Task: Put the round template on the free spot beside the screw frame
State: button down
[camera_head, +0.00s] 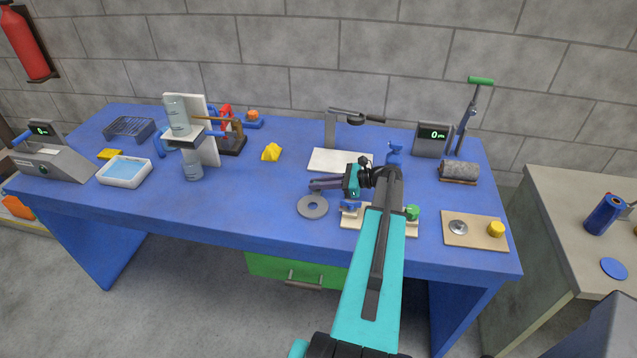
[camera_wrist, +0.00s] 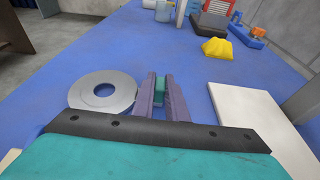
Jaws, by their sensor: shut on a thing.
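A flat grey ring (camera_head: 313,206), which looks like the round template, is left of the fingers in the wrist view (camera_wrist: 82,92). My gripper (camera_head: 312,184) points left, low over the blue table. Its purple fingers (camera_wrist: 160,92) are shut on a small teal-green piece (camera_wrist: 160,86). I cannot tell whether this piece is joined to the ring, or whether the ring touches the table. A grey frame with a screw handle (camera_head: 345,115), probably the screw frame, stands behind a white board (camera_head: 340,160). That board also shows right of the fingers in the wrist view (camera_wrist: 245,110).
A wooden board with blue and green knobs (camera_head: 352,219) lies partly under my arm. A yellow piece (camera_head: 271,152) lies farther left. A wooden board with a metal dome and yellow knob (camera_head: 475,240) is at right. Bare blue table (camera_head: 250,200) lies left of the ring.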

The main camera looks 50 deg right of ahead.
jog(key=shift+f, duration=0.2)
jog(key=c, duration=1.8)
grip_release()
jog(key=shift+o, duration=0.2)
jog(key=shift+r, duration=0.2)
jog(key=b+v, duration=0.4)
jog(key=v, duration=0.7)
jog(key=shift+s+d+r, duration=0.15)
jog(key=shift+s+d, duration=0.1)
jog(key=shift+s, duration=0.15)
